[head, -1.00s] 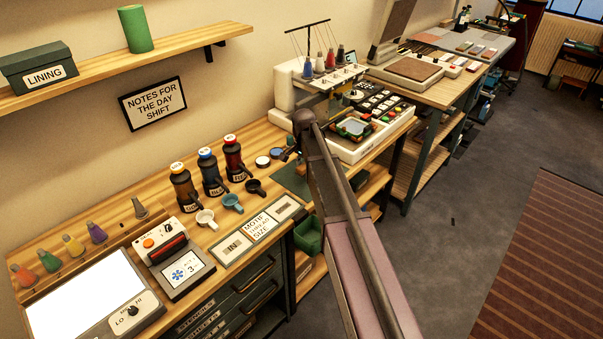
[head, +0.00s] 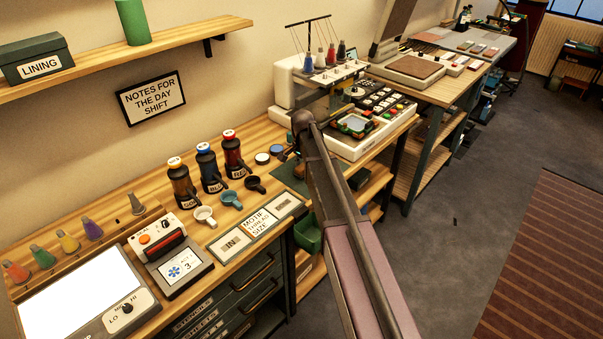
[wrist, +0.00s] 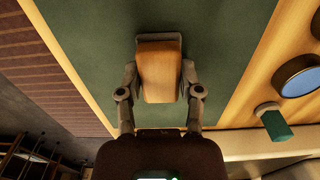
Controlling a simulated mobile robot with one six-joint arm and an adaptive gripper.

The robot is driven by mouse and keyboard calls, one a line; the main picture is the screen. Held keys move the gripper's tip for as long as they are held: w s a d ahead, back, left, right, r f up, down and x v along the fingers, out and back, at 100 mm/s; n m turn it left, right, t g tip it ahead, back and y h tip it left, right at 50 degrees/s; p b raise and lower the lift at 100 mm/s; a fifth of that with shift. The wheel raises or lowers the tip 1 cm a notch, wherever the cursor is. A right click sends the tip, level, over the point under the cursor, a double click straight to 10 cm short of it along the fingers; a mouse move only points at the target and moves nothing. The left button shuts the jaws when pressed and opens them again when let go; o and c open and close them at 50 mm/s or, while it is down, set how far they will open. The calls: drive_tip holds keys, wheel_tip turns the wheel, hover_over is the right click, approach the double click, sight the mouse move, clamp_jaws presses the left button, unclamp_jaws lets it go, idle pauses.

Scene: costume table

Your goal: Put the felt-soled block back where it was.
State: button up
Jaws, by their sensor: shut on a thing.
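In the wrist view, my gripper (wrist: 160,82) is shut on a wooden block (wrist: 160,70), one finger on each side. The block has a grey layer along its far end, probably the felt sole. I cannot tell whether the block touches the mat. In the head view, the green mat (head: 287,179) shows in part on the bench behind my arm. My arm hides most of the gripper and the block there.
Round lidded tins (head: 262,158) stand left of the mat, with small cups (head: 255,184) and dark bottles (head: 232,155) beyond. The embroidery machine (head: 290,85) stands close behind my arm. A label panel (head: 258,222) lies in front. A teal-green object (wrist: 274,122) shows in the wrist view.

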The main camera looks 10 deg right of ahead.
sight(303, 166)
drive_tip(key=shift+f, duration=0.45)
drive_tip(key=o, duration=1.1)
drive_tip(key=shift+r, duration=0.2)
wheel_tip(303, 166, up, 12)
drive_tip(key=p, duration=1.2)
drive_tip(key=s+n, duration=1)
drive_tip(key=s, duration=1.9)
drive_tip(key=shift+a+n, duration=0.15)
drive_tip(key=shift+n, duration=0.25)
